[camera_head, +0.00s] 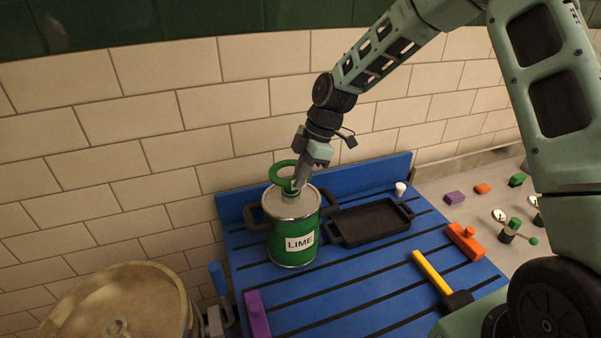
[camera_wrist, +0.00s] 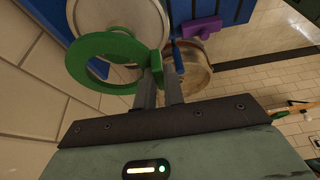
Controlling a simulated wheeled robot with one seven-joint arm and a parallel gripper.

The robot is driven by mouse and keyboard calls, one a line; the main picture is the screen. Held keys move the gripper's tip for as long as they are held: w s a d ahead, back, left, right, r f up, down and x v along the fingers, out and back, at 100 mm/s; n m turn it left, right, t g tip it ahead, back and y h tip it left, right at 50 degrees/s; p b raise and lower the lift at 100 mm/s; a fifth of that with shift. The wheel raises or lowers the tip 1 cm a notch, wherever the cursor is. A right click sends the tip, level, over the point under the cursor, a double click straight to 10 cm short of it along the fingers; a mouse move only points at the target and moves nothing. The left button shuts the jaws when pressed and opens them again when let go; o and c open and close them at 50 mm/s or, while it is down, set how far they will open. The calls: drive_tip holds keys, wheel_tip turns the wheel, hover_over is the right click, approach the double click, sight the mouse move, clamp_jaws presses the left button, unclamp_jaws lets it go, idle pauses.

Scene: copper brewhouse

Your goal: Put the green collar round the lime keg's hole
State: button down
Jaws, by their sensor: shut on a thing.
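The lime keg (camera_head: 291,247) is a green drum with a pale metal lid, two dark side handles and a white LIME label. It stands upright at the back left of the blue bench. My gripper (camera_head: 297,187) points down over the back of the lid. It is shut on the tab of the green collar (camera_head: 273,175), a flat ring. In the wrist view the collar (camera_wrist: 97,44) sticks out left of the fingers (camera_wrist: 162,75), in front of the keg lid (camera_wrist: 120,12). I cannot tell whether the collar touches the lid. The keg's hole cannot be made out.
A black tray (camera_head: 368,222) lies right of the keg. A yellow-handled hammer (camera_head: 434,275), an orange block (camera_head: 465,241) and a purple block (camera_head: 257,314) lie on the bench (camera_head: 345,292). The tiled wall is close behind.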

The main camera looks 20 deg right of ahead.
drive_tip(key=shift+f+b, duration=2.3)
drive_tip(key=shift+f, duration=1.45)
drive_tip(key=shift+f, duration=0.35)
drive_tip(key=c, duration=1.4)
unclamp_jaws()
drive_tip(key=b+v, duration=0.4)
drive_tip(key=v, duration=1.3)
drive_tip(key=shift+r, duration=0.2)
